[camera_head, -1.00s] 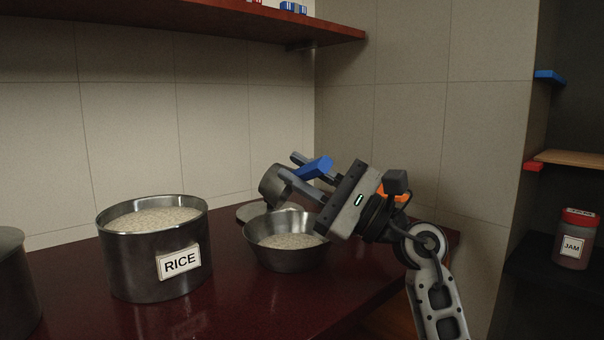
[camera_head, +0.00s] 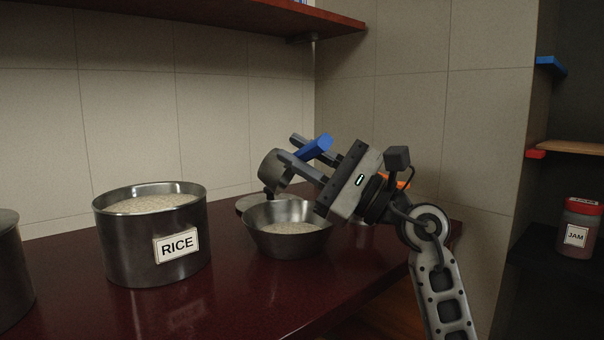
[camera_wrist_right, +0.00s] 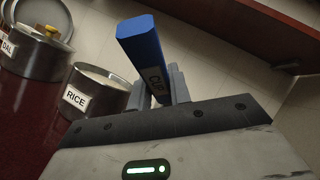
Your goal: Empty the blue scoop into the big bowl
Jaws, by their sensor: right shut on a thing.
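The blue scoop, a steel cup (camera_head: 272,169) with a blue handle (camera_head: 317,147), is in my right gripper (camera_head: 290,148). The gripper is shut on the handle, which also shows in the wrist view (camera_wrist_right: 140,48) with a label partly hidden by the fingers. The scoop is tilted with its cup above the left rear part of the big bowl (camera_head: 288,247), apart from it. The inside of the cup is hidden, so I cannot tell what it holds. The bowl is a flared steel bowl with rice in it (camera_head: 292,228). My left gripper is out of view.
A steel pot labelled RICE (camera_head: 150,250), full of rice, stands left of the bowl. Another steel pot (camera_head: 12,275) is at the left edge. A red-brown shelf (camera_head: 200,18) hangs above. A jam jar (camera_head: 579,228) stands in the dark shelving at right. The front counter is clear.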

